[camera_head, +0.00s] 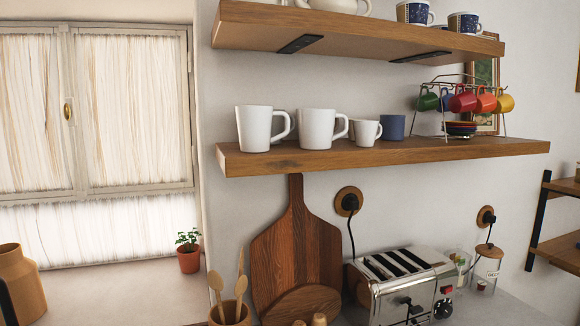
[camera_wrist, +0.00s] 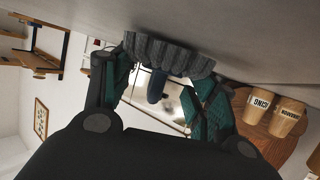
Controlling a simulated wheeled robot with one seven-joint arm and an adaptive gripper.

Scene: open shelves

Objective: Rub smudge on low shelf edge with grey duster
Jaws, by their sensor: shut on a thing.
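The grey duster (camera_wrist: 170,52) shows in the wrist view as a thick ribbed pad with a short dark handle (camera_wrist: 157,86). My gripper (camera_wrist: 165,78) is shut on it, with a teal-lined finger on each side of the handle. The duster lies close to a plain grey surface at the top of that view; I cannot tell whether it touches it. The low shelf (camera_head: 400,155) is the lower wooden wall shelf in the head view. Its front edge has a darker patch (camera_head: 285,163) left of the middle, perhaps the smudge. My gripper and the duster are not in the head view.
White mugs (camera_head: 254,129), a blue cup (camera_head: 393,127) and a rack of coloured cups (camera_head: 462,102) stand on the low shelf. An upper shelf (camera_head: 350,32) hangs above. Below are a cutting board (camera_head: 297,240), a toaster (camera_head: 400,280) and wooden utensils (camera_head: 230,300).

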